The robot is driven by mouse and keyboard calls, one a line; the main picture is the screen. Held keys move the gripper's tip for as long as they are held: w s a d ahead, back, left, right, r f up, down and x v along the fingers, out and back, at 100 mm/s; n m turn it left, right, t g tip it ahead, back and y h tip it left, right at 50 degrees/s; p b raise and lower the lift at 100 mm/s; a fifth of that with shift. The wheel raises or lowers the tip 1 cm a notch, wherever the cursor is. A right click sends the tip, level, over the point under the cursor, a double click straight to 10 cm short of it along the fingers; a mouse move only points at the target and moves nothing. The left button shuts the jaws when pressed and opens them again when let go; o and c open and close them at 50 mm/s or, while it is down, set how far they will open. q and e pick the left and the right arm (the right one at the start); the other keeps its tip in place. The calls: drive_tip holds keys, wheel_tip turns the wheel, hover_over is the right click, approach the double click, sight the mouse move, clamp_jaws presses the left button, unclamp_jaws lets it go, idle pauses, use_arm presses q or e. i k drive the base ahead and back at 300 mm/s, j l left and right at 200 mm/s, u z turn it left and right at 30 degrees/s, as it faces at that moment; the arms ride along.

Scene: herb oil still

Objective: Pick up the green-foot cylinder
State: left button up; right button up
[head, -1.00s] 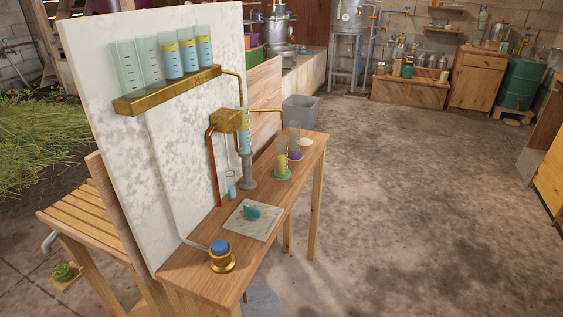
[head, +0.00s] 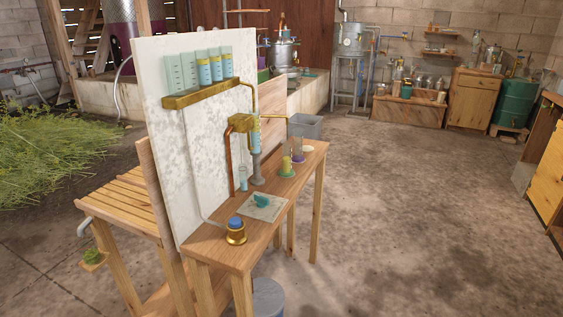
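The green-foot cylinder (head: 287,167) stands upright on the narrow wooden bench (head: 213,250), near its right edge. It is a clear cylinder with yellow-green contents or markings, too small to tell which, on a green foot. A purple-foot cylinder (head: 298,152) stands just behind it. Neither of my grippers is in view, so nothing shows of what they hold.
A white panel (head: 158,105) rises along the bench's left side, with a brass rack (head: 200,93) of several cylinders. A brass-based blue-topped piece (head: 236,232) and a pale tile (head: 272,212) lie nearer.

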sight(286, 171)
drive_tip(key=k+u, duration=0.1)
drive_tip(key=u, duration=2.3)
drive_tip(key=l+u, duration=0.15)
drive_tip(key=l, duration=0.2)
drive_tip(key=k+l+u, duration=0.1)
drive_tip(key=l, duration=0.2)
drive_tip(key=k+l, duration=0.1)
drive_tip(key=l, duration=0.3)
drive_tip(key=k+l, duration=0.1)
drive_tip(key=l, duration=0.3)
drive_tip(key=k+l, duration=0.1)
drive_tip(key=l, duration=0.3)
drive_tip(key=k+l, duration=0.1)
drive_tip(key=l, duration=0.3)
drive_tip(key=k+l, duration=0.15)
drive_tip(key=l, duration=0.2)
drive_tip(key=k+l, duration=0.1)
drive_tip(key=l, duration=0.3)
